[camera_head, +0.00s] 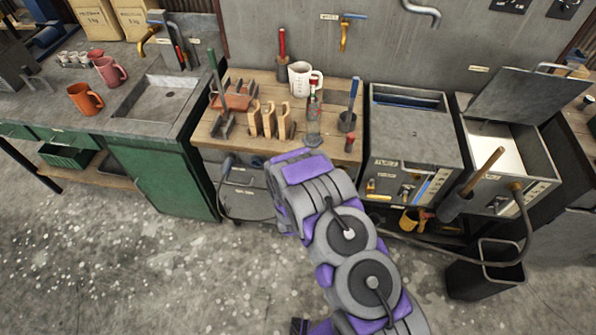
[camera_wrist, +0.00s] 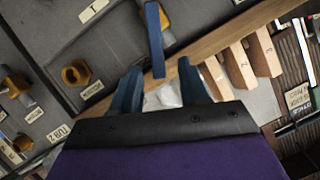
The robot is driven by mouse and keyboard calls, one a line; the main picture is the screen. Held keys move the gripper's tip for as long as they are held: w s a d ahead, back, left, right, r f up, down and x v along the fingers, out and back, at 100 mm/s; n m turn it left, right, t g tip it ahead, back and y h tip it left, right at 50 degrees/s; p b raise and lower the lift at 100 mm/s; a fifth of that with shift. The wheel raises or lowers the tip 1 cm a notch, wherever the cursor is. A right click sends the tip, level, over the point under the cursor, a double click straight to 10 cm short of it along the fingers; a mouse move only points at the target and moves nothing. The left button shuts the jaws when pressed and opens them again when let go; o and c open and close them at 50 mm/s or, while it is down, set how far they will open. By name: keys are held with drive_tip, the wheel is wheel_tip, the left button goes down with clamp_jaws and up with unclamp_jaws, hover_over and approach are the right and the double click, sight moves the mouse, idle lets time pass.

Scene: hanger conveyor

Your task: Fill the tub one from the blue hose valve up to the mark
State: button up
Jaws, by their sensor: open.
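In the wrist view, my gripper (camera_wrist: 160,82) is open, its two dark blue fingers apart. A blue lever-like bar (camera_wrist: 154,38) stands just ahead of the gap between them; I cannot tell whether it is the hose valve's handle or whether they touch. In the head view, my fingers are hidden behind my arm at the bench front. A blue-grey hose end (camera_head: 228,163) hangs at the bench front, left of my arm. Two metal tubs stand right: the left tub (camera_head: 410,140) is mostly covered, with blue inside at the back; the right tub (camera_head: 510,150) has its lid raised. Fill marks are unclear.
Brass fittings (camera_wrist: 75,72) sit on the panel near my gripper. A hose (camera_head: 470,258) loops low at the right. The floor at left is clear.

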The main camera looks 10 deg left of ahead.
drive_tip(key=v, duration=1.1)
drive_tip(key=shift+s+p, duration=0.45)
drive_tip(key=shift+c, duration=0.3)
idle(1.5)
